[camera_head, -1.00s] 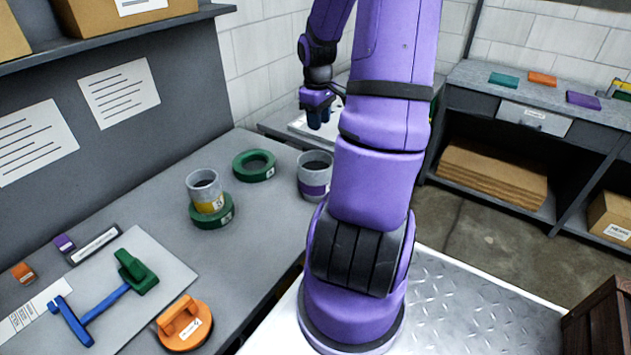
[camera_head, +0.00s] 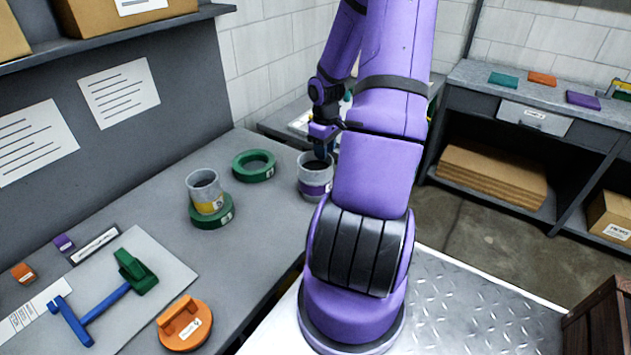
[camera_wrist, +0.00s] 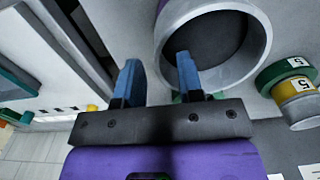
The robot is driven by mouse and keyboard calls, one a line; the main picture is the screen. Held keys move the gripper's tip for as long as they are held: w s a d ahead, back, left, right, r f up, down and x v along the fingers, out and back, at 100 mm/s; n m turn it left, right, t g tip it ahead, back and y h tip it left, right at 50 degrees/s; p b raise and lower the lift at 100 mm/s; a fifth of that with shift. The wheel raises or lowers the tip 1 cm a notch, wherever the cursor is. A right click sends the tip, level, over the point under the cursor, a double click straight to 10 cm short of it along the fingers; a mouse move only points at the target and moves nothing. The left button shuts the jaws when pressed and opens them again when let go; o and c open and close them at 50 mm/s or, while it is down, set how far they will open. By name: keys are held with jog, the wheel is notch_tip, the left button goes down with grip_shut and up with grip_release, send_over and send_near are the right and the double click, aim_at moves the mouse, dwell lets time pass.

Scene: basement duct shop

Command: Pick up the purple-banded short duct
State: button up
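The purple-banded short duct (camera_head: 314,187) stands upright on the grey bench in the head view, near the bench's right edge. It is a grey open cylinder with a purple band. In the wrist view its round rim (camera_wrist: 262,45) fills the upper right. My gripper (camera_wrist: 160,80) is open, with two blue fingers apart. In the wrist view, the right finger overlaps the duct's opening and the left finger shows outside its rim. In the head view, my gripper is at the top of the duct, partly hidden behind my arm. I cannot tell whether the fingers touch the wall.
A yellow-banded duct (camera_head: 205,190) stands on a green ring (camera_head: 212,216) to the left. Another green ring (camera_head: 254,165) lies flat between the ducts. An orange handled disc (camera_head: 184,324) and a blue-green tool (camera_head: 105,296) lie at the front of the bench (camera_head: 250,240).

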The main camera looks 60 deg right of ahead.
jog(key=shift+f, duration=1.1)
grip_shut()
jog(key=shift+w+r, duration=0.1)
jog(key=shift+r, duration=0.05)
